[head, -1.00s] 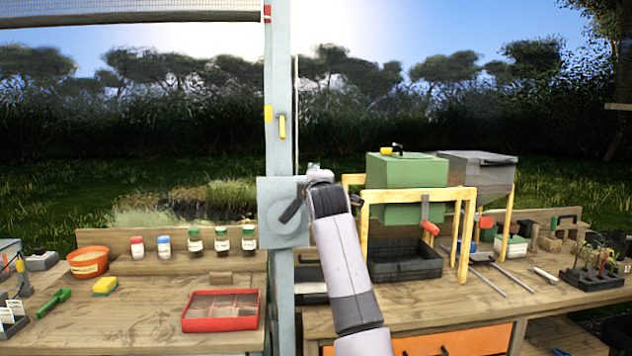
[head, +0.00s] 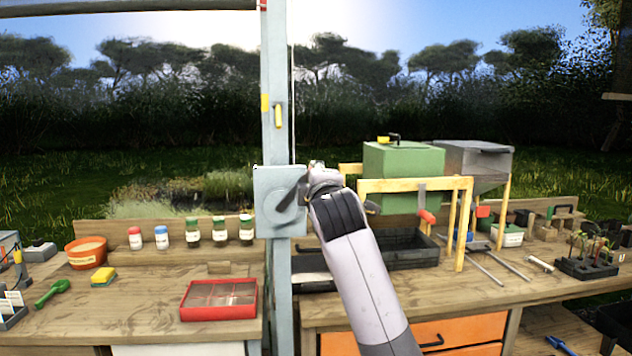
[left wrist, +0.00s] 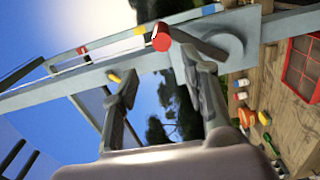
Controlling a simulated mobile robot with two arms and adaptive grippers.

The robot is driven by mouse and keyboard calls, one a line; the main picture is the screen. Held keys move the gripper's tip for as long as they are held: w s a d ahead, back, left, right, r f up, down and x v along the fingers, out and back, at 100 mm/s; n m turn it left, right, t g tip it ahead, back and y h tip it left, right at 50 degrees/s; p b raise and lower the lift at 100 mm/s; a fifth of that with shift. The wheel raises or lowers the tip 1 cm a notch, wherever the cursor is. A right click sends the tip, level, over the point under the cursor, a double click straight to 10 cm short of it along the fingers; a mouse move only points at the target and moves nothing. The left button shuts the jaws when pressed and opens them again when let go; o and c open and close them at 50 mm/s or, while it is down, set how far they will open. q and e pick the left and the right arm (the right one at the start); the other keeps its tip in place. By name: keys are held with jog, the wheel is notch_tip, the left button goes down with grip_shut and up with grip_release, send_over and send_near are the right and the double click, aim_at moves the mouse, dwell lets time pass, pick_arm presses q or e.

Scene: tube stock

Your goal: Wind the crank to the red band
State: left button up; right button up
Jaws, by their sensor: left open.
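The crank's plate (head: 268,215) is fixed to a pale upright post (head: 281,300). A dark crank arm (head: 290,196) slants up and right from its hub; it also shows in the left wrist view (left wrist: 205,45). Its round red knob (left wrist: 161,36) shows in the left wrist view and is hidden behind my gripper in the head view. My left gripper (head: 318,178) is at the crank arm's outer end. Its fingers (left wrist: 155,68) are open, with the knob between or just beyond the tips; contact is unclear. The red band (head: 264,6) is high on the post, above a yellow band (head: 265,103). My right gripper is out of view.
A yellow pointer (head: 279,117) sits on the post below the red band. A wooden bench (head: 150,320) spans both sides, with a red tray (head: 219,300) at left.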

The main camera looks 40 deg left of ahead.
pick_arm(q)
jog(key=s+d+m+p, duration=0.3)
jog(key=d+m+p, duration=0.2)
jog(key=m+p, duration=1.15)
jog(key=w+a+p, duration=0.1)
jog(key=w+a, duration=0.2)
jog(key=a, duration=0.1)
jog(key=w+a+m+p, duration=0.1)
jog(key=w+a, duration=0.2)
jog(key=w, duration=0.1)
jog(key=w+a+m+p, duration=0.1)
jog(key=w+a+p, duration=0.1)
jog(key=w+a, duration=0.1)
jog(key=shift+w+a+f, duration=0.15)
jog(key=shift+w+a, duration=0.05)
jog(key=shift+a, duration=0.65)
jog(key=shift+w+a+f, duration=0.1)
jog(key=shift+w+a, duration=0.35)
grip_shut()
